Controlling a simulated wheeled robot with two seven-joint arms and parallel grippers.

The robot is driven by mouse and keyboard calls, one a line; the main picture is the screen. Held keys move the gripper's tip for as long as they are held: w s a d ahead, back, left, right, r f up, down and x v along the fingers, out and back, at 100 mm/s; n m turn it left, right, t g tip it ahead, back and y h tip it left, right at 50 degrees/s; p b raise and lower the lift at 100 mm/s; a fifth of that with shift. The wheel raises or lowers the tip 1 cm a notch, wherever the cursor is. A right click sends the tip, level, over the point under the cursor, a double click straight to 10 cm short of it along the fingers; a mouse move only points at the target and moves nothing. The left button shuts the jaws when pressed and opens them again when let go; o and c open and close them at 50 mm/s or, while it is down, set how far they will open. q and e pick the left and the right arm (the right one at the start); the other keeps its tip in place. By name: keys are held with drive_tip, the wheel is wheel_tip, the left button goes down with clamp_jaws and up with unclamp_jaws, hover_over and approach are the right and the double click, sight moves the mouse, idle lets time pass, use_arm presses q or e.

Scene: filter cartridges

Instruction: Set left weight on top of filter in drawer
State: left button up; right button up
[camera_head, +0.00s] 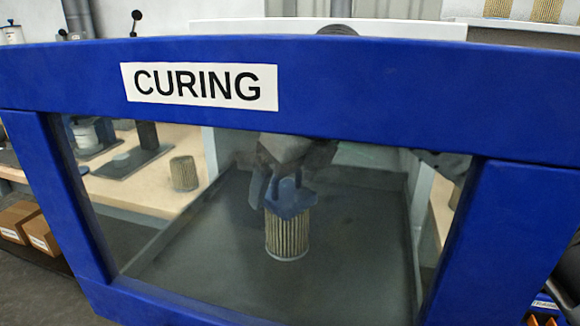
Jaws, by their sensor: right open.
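A pleated tan filter (287,236) stands upright on the dark floor of the drawer (345,275), seen through a clear window. A blue weight (290,203) with an upright handle sits on top of the filter. My right gripper (284,178) is just above the weight, with its open fingers close around the handle. Whether the fingers touch the handle cannot be told through the window. My left gripper is not in view.
A blue frame labelled CURING (420,95) crosses the foreground and hides part of the arm. Behind it at left, a wooden bench (135,190) holds another filter (184,173) and a dark plate (132,161). The drawer floor around the filter is clear.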

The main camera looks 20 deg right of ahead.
drive_tip(key=shift+v, duration=1.05)
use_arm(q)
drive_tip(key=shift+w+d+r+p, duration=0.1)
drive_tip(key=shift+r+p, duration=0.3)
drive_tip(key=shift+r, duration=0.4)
use_arm(e)
drive_tip(key=v, duration=1.4)
